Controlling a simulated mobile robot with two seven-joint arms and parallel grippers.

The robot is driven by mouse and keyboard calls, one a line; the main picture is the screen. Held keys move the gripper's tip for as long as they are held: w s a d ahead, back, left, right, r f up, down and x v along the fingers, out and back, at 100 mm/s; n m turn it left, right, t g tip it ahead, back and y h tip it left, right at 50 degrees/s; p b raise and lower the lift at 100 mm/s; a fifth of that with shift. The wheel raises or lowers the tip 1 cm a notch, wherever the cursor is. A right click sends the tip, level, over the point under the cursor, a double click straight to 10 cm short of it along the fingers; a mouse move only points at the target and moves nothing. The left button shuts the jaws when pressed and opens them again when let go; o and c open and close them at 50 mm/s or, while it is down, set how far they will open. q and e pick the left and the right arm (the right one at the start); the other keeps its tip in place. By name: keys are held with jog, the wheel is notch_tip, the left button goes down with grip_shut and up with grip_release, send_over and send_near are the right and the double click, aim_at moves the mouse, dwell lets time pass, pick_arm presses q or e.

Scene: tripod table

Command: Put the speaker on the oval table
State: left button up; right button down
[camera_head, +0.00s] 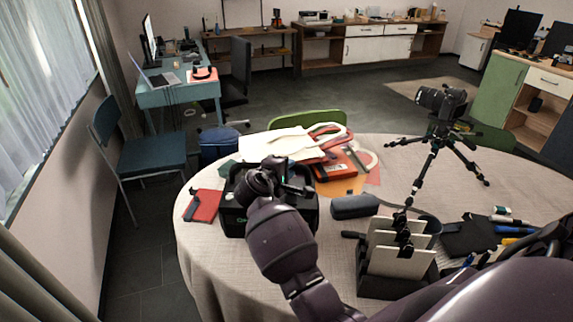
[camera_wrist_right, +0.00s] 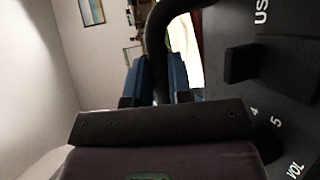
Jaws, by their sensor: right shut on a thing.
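The speaker (camera_head: 233,220) is a black box with a handle on top, at the left side of the cloth-covered oval table (camera_head: 215,275). I cannot tell whether its underside touches the cloth. My right gripper (camera_head: 287,180) is over its top, shut on the handle; my forearm and wrist hide much of the speaker. In the right wrist view, the speaker's control panel (camera_wrist_right: 270,60), with "4", "5" and "VOL" marks, fills the right side. The handle (camera_wrist_right: 160,30) curves past the fingers of my right gripper (camera_wrist_right: 155,78). My left gripper is not in view.
A red notebook (camera_head: 202,206) lies left of the speaker, and papers with an orange box (camera_head: 335,168) lie behind it. A dark case (camera_head: 354,206), a file holder (camera_head: 395,262) and a camera tripod (camera_head: 432,150) stand to the right. Bare cloth shows at the front left.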

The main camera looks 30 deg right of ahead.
jog(key=shift+w+f+b, duration=0.1)
jog(key=shift+f+b, duration=0.2)
jog(key=shift+f, duration=1.4)
jog(key=c, duration=1)
grip_release()
jog(key=shift+f, duration=0.2)
jog(key=shift+c, duration=0.2)
jog(key=shift+a, duration=0.1)
jog(key=v, duration=0.7)
jog(key=shift+s+a, duration=0.15)
jog(key=shift+s, duration=0.1)
